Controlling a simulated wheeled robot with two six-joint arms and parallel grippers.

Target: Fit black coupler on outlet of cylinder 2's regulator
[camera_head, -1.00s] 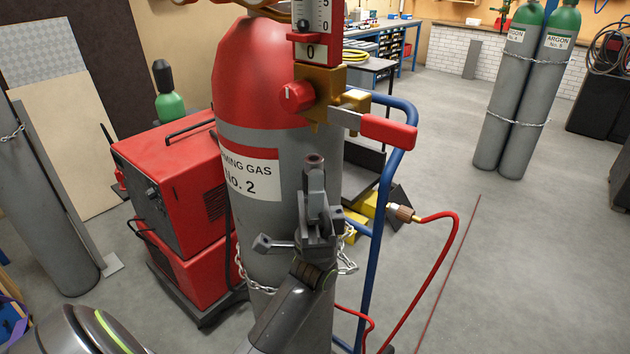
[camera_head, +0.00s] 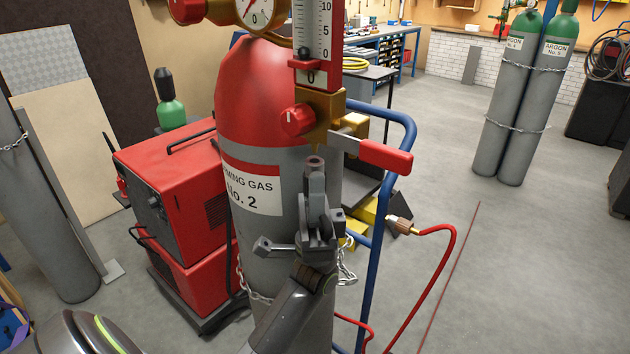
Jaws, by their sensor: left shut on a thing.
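Cylinder 2 (camera_head: 235,188), grey with a red shoulder and a "No. 2" label, stands in the middle. Its regulator (camera_head: 322,110) has a brass body, a red knob, a gauge, a flow tube and a red-handled lever (camera_head: 385,156). The brass stem under the body looks like the outlet (camera_head: 319,146). My left gripper (camera_head: 316,195) points upward in front of the cylinder, shut on a small dark round piece (camera_head: 314,161), probably the black coupler. That piece appears just below the brass stem; whether they touch is unclear. The fingers hide most of it. My right gripper is not in view.
A red hose (camera_head: 452,245) with a brass and brown end fitting (camera_head: 402,226) stands right of the blue trolley frame (camera_head: 374,240). A chain (camera_head: 347,272) rings the cylinder. A red welding machine (camera_head: 178,195) is at left. Open floor lies at right.

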